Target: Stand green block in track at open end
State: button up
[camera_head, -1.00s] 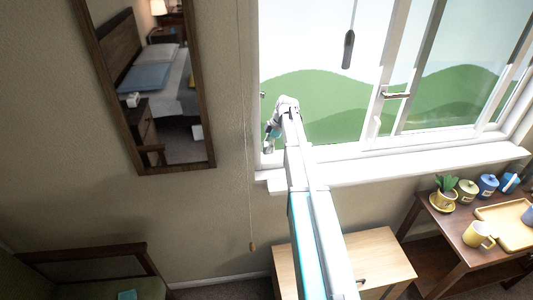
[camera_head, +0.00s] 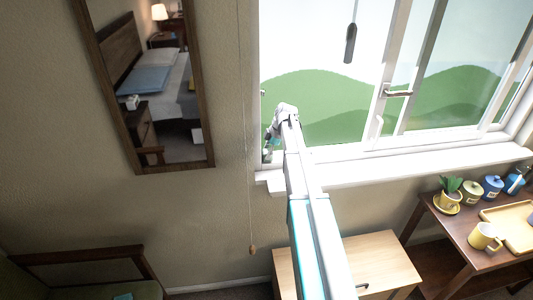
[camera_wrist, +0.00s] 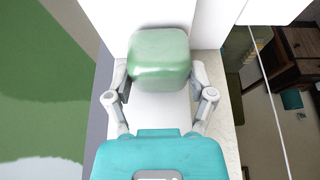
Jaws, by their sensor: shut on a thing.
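The green block (camera_wrist: 160,58) is a rounded, pale green block in the wrist view. My gripper (camera_wrist: 160,78) is shut on it, with one finger at each side. A white surface of the window frame or sill (camera_wrist: 160,106) shows below the block, between the fingers. I cannot tell whether the block touches it. In the head view my gripper (camera_head: 270,152) is low at the left end of the window (camera_head: 330,152), by the frame. The block is too small there to make out clearly, and the track's groove cannot be told apart.
A white sill (camera_head: 420,168) runs below the window. A pull cord (camera_head: 251,210) hangs left of my arm, beside a wall mirror (camera_head: 150,90). A light wood cabinet (camera_head: 375,255) stands below. A side table at right holds a plant (camera_head: 450,192), jars and a yellow mug (camera_head: 485,237).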

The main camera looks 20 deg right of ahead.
jog(key=shift+f, duration=0.15)
jog(key=o, duration=1.3)
jog(key=shift+c, duration=0.2)
jog(key=shift+r, duration=0.2)
jog(key=p+v, duration=0.2)
jog(key=shift+d+r+p, duration=0.1)
jog(key=shift+r+p, duration=0.3)
jog(key=p+v, duration=0.8)
jog(key=v, duration=0.1)
jog(key=shift+s, duration=0.1)
